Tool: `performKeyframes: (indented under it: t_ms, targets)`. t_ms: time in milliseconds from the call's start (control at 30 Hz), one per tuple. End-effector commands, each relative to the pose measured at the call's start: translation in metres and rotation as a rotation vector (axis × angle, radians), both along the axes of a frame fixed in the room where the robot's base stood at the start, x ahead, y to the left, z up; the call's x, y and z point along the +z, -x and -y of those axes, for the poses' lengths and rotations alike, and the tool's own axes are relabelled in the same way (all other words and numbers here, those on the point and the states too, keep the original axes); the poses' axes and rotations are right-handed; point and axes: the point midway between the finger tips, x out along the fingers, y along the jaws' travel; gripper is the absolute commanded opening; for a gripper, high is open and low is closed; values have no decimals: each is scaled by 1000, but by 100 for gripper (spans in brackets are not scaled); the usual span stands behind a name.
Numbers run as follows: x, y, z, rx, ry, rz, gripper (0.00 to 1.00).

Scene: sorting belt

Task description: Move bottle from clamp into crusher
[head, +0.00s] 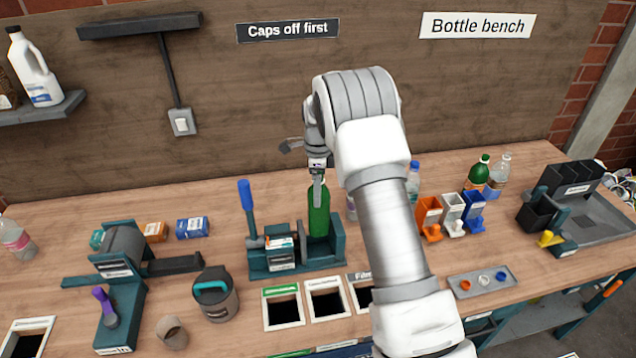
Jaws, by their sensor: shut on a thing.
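A green bottle (319,212) stands upright in the head view, at the right part of a teal device (272,266) with a long blue lever (246,200). My gripper (318,181) is above it, shut on the bottle's upper part. The bottle's base is hidden behind the device's front wall, so I cannot tell whether it rests there. A second teal device (121,300) with a dark drum, side bars and a purple knob stands to the left. Their labels are too small to read, so I cannot tell which is the clamp and which the crusher.
Framed bench openings (284,312) lie in front. Small boxes (193,228) lie behind. Coloured holders (429,218), bottles (479,171) and a cap tray (482,283) are at right.

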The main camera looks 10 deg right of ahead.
Motion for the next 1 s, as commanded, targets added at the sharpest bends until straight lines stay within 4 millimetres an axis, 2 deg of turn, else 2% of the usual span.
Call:
performKeyframes:
  t_ms: [33, 600, 800, 1000]
  targets:
    - [-11, 0, 0, 0, 0, -1, 2]
    - [-77, 0, 0, 1, -1, -1, 2]
    - [-91, 0, 0, 1, 0, 1, 2]
    - [-96, 0, 0, 1, 0, 1, 2]
